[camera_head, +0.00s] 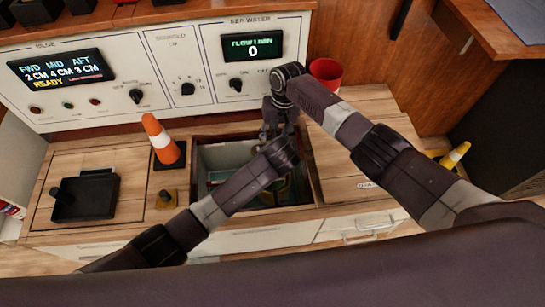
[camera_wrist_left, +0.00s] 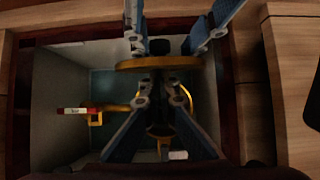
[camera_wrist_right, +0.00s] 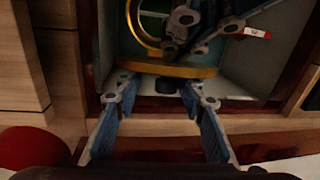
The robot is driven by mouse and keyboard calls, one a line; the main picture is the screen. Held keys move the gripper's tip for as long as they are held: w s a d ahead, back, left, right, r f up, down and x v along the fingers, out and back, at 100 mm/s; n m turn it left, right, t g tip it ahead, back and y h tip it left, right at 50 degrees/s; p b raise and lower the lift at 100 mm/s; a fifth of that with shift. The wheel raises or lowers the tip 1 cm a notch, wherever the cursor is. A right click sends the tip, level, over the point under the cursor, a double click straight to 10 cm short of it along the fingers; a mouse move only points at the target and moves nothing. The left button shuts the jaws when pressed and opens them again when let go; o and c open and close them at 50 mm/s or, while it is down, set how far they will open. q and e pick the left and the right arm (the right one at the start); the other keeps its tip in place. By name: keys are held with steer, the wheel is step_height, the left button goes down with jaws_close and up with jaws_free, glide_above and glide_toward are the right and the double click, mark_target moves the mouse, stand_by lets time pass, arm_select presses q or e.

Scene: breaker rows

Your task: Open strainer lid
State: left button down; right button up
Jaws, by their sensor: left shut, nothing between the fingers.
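The strainer sits in an open recess (camera_head: 216,156) in the counter, mostly hidden by my arms in the head view. Its brass lid shows edge-on in the left wrist view (camera_wrist_left: 158,63) and right wrist view (camera_wrist_right: 168,70), tilted up to about upright. A dark knob (camera_wrist_right: 165,86) is on the lid's far side from the strainer. The strainer's round brass rim (camera_wrist_right: 143,27) shows with green inside. My left gripper (camera_wrist_left: 160,76) is shut and empty over the strainer, close to the lid; contact is unclear. My right gripper (camera_wrist_right: 157,84) is open, its fingers either side of the knob.
The recess walls (camera_wrist_left: 52,95) are close around both grippers. A yellow handle (camera_wrist_left: 96,118) and a red-and-white tag (camera_wrist_left: 75,110) are inside. An orange cone (camera_head: 160,138), a black tray (camera_head: 86,195) and a red cup (camera_head: 326,73) stand on the counter. The control panel (camera_head: 165,70) rises behind.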

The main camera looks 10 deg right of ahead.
steer(key=shift+s+a, duration=0.15)
steer(key=shift+a, duration=0.15)
